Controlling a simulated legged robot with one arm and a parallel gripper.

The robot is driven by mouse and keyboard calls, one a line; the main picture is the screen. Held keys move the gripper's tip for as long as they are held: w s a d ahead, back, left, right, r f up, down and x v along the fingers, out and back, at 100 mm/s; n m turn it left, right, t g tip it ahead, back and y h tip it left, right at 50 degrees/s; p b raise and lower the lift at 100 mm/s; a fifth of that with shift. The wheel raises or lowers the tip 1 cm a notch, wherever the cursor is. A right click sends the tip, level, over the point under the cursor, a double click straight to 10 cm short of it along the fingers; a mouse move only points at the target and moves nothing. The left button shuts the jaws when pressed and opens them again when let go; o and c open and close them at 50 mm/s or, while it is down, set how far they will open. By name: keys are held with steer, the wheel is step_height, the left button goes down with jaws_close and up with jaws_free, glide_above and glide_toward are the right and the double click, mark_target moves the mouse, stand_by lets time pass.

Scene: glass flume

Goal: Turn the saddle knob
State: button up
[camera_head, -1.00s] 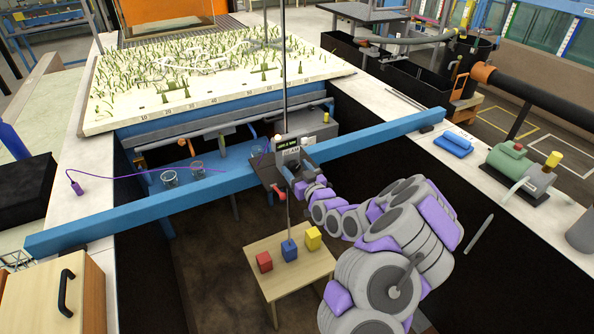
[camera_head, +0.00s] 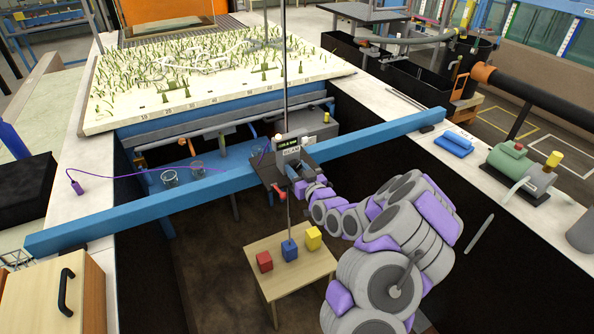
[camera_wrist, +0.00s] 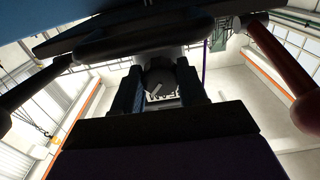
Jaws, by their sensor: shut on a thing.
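The saddle (camera_head: 272,172) sits on the long blue beam (camera_head: 370,141) and carries a small display box and a thin upright rod. The knob (camera_wrist: 158,78) is dark and round with a pale slanted mark on its face. It shows in the wrist view between the two dark fingers of my gripper (camera_wrist: 158,92), which is shut on it. In the head view my gripper (camera_head: 301,187) reaches the saddle from the lower right, and the knob is hidden there.
A red-ended lever (camera_head: 280,192) hangs beside my gripper; a red bar (camera_wrist: 285,58) is in the wrist view. Below, a small wooden table (camera_head: 290,277) holds red, blue and yellow cubes. Glass beakers (camera_head: 170,178) stand behind the beam. A planted bed (camera_head: 215,75) lies beyond.

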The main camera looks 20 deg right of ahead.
steer(key=o, duration=1.1)
steer(key=shift+d, duration=0.1)
steer(key=shift+c, duration=0.2)
steer(key=shift+s, duration=0.1)
steer(key=s+p, duration=0.7)
steer(key=s, duration=1)
steer(key=shift+d, duration=0.35)
steer(key=shift+f, duration=0.1)
